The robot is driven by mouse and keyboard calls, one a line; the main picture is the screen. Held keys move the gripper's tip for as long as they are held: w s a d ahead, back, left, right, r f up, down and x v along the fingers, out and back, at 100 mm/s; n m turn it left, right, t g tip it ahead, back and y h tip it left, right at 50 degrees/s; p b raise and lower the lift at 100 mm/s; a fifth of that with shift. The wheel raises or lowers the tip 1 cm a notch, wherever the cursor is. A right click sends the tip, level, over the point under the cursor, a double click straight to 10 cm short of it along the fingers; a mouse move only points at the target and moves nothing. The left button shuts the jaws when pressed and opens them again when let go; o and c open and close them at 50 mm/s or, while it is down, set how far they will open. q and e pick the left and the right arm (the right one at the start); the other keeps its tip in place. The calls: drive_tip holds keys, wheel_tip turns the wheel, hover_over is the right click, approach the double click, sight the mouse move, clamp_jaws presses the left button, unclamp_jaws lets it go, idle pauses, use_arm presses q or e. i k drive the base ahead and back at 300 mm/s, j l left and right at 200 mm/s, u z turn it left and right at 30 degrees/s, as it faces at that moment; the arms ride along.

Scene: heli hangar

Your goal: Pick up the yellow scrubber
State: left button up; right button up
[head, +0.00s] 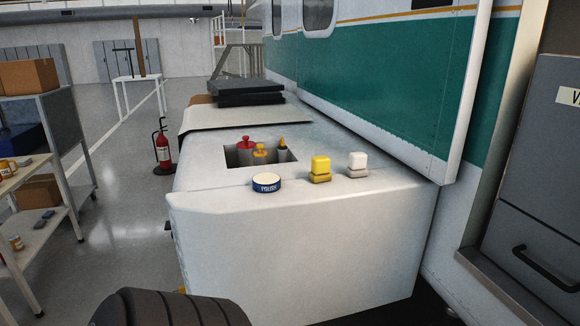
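The yellow scrubber (320,164) stands upright on top of the white box-like ledge (300,235) beside the green and white wall. Neither of my grippers is in the head view.
A recess left of the scrubbers holds red and orange-topped items (261,152). Dark flat cases (245,92) lie farther back. Shelving (60,115) stands left, a fire extinguisher (162,150) nearby. The floor between is clear.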

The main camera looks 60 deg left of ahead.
sight(320, 167)
drive_tip(key=u, duration=1.6)
